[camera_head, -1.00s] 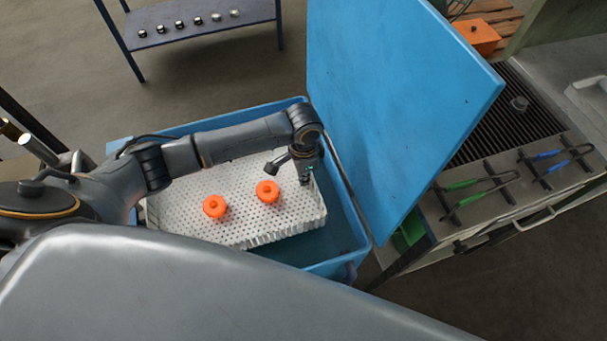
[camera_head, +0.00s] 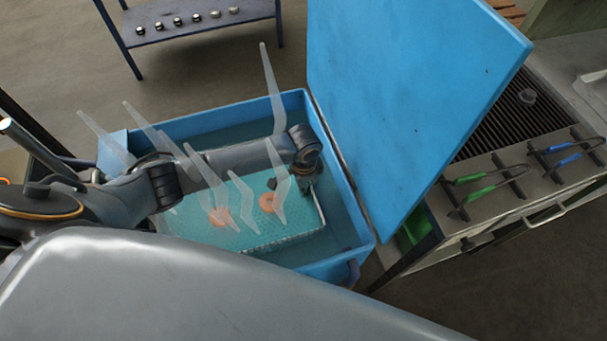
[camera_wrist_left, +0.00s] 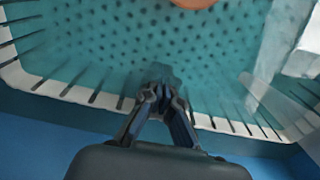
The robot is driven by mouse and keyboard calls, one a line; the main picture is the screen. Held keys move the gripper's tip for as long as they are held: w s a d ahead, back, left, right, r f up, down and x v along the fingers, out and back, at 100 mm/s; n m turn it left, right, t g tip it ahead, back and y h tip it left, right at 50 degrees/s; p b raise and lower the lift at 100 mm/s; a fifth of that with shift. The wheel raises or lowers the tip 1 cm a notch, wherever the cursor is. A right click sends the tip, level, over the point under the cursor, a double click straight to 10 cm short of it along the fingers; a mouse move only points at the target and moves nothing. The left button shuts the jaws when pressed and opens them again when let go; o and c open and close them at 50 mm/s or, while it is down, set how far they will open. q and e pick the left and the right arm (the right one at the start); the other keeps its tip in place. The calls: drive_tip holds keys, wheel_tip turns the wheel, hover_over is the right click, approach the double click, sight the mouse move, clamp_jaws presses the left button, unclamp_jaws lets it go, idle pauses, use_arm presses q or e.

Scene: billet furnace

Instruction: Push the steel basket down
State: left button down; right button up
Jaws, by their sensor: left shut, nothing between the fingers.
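The steel basket (camera_head: 232,232) is a white perforated tray inside the blue tank (camera_head: 330,262). It lies under teal liquid, and its rim and perforated floor (camera_wrist_left: 110,45) fill much of the left wrist view. Two orange ring-shaped parts sit in it, one on the left (camera_head: 219,217) and one on the right (camera_head: 270,203). My left gripper (camera_wrist_left: 160,92) is shut and empty, at the basket's edge. In the head view it is mostly hidden by the wrist, at the basket's far right corner. My right gripper is not in view.
A grill bench (camera_head: 520,190) with green- and blue-handled tongs is farther right. A shelf (camera_head: 200,20) with small metal pieces stands behind.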

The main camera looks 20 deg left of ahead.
use_arm(q)
wheel_tip(320, 180, down, 14)
drive_tip(key=b, duration=0.6)
drive_tip(key=shift+s+r+b, duration=0.2)
drive_tip(key=shift+s+b, duration=0.05)
drive_tip(key=shift+b, duration=0.05)
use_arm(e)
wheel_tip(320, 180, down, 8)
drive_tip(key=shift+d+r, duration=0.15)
use_arm(q)
drive_tip(key=shift+f, duration=0.1)
drive_tip(key=shift+s, duration=0.1)
drive_tip(key=r+p, duration=0.3)
drive_tip(key=r, duration=0.1)
drive_tip(key=r+p, duration=0.2)
drive_tip(key=shift+w+p, duration=0.3)
drive_tip(key=shift+p, duration=0.05)
wheel_tip(320, 180, up, 9)
drive_tip(key=shift+f, duration=0.1)
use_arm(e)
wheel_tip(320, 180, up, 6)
